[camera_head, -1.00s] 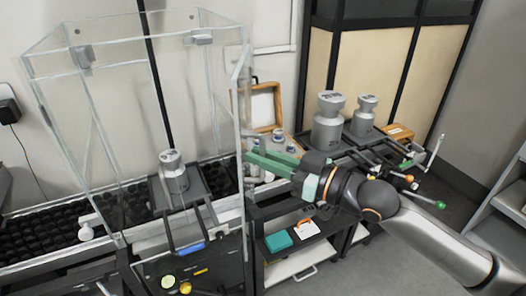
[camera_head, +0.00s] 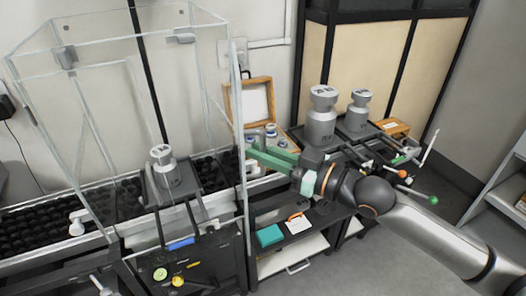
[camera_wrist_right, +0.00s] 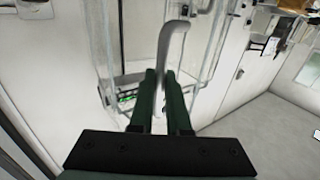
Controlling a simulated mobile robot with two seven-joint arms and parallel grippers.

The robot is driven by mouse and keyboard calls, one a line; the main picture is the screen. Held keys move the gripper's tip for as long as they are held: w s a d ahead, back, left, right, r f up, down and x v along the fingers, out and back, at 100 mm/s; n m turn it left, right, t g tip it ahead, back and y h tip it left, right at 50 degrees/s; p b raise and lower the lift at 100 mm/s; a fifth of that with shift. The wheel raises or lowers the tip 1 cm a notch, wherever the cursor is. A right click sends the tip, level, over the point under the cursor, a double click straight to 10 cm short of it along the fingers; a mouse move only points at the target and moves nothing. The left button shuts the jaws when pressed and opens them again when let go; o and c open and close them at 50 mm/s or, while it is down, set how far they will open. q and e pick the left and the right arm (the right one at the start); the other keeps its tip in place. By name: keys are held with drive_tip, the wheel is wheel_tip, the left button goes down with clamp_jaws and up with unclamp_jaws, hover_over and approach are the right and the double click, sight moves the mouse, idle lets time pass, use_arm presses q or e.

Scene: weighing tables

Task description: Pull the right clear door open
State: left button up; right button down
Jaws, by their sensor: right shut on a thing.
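The clear case's right door (camera_head: 238,110) is a tall transparent pane with pale edges, left of centre in the head view. My right gripper (camera_head: 252,152) reaches in from the right, its green fingers at the edge of this door. In the wrist view a grey curved door handle (camera_wrist_right: 173,42) runs down between the fingertips of my right gripper (camera_wrist_right: 160,74), which are shut on it. In the head view the fingers hide the handle. My left gripper is not in view.
A grey weight (camera_head: 164,168) stands inside the clear case. A lower shelf holds a teal box (camera_head: 270,236). Open floor lies at the front right.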

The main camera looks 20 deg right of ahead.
drive_tip(key=c, duration=1.2)
unclamp_jaws()
drive_tip(key=shift+w, duration=0.1)
drive_tip(key=shift+o, duration=0.2)
drive_tip(key=shift+d, duration=0.1)
drive_tip(key=v, duration=1.2)
drive_tip(key=shift+p, duration=0.3)
drive_tip(key=shift+s+d, duration=0.1)
drive_tip(key=shift+s, duration=0.1)
